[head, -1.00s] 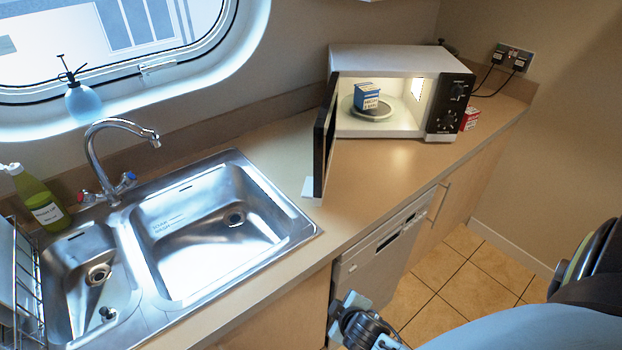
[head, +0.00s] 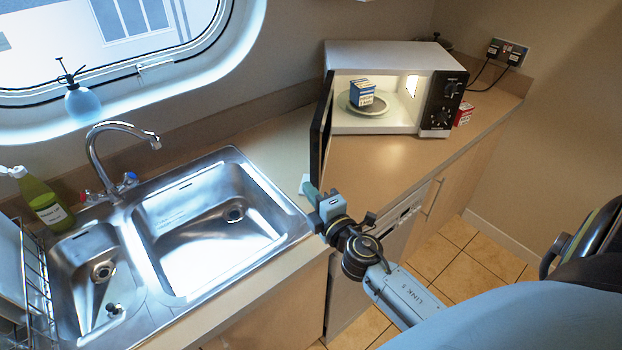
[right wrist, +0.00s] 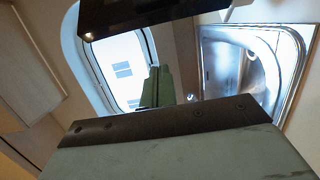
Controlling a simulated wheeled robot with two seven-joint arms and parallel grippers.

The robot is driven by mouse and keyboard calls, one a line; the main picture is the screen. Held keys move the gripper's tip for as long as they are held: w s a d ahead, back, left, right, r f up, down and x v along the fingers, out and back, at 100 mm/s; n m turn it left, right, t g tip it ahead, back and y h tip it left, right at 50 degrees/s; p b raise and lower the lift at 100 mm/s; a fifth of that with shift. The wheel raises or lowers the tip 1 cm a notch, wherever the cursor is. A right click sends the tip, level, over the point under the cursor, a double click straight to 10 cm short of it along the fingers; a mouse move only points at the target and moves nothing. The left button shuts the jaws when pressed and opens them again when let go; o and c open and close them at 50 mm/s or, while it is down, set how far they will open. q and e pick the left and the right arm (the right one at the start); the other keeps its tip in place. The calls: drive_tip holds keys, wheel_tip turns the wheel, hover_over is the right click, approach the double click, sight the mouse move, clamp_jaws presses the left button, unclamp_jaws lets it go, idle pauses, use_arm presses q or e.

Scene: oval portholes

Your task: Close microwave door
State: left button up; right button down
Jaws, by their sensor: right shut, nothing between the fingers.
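The microwave (head: 385,56) stands on the counter at the back right, its cavity lit. Its dark door (head: 321,128) hangs wide open on the left side, edge-on in the head view. A blue and white box (head: 361,92) sits on the plate (head: 367,107) inside. My right gripper (head: 311,192) is shut and empty at the lower end of the door, over the counter's front part; I cannot tell whether it touches the door. In the right wrist view the greenish fingers (right wrist: 157,88) show together, with a dark panel (right wrist: 150,12) above them. My left gripper is not in view.
A steel sink (head: 215,225) with a tap (head: 100,150) lies left of my right gripper. A red box (head: 463,115) stands beside the microwave's right side. The counter (head: 375,160) in front of the microwave is clear.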

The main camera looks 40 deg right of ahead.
drive_tip(key=w+d, duration=0.3)
drive_tip(key=w, duration=0.3)
drive_tip(key=shift+w+d, duration=0.3)
drive_tip(key=shift+d, duration=0.1)
drive_tip(key=shift+s, duration=0.1)
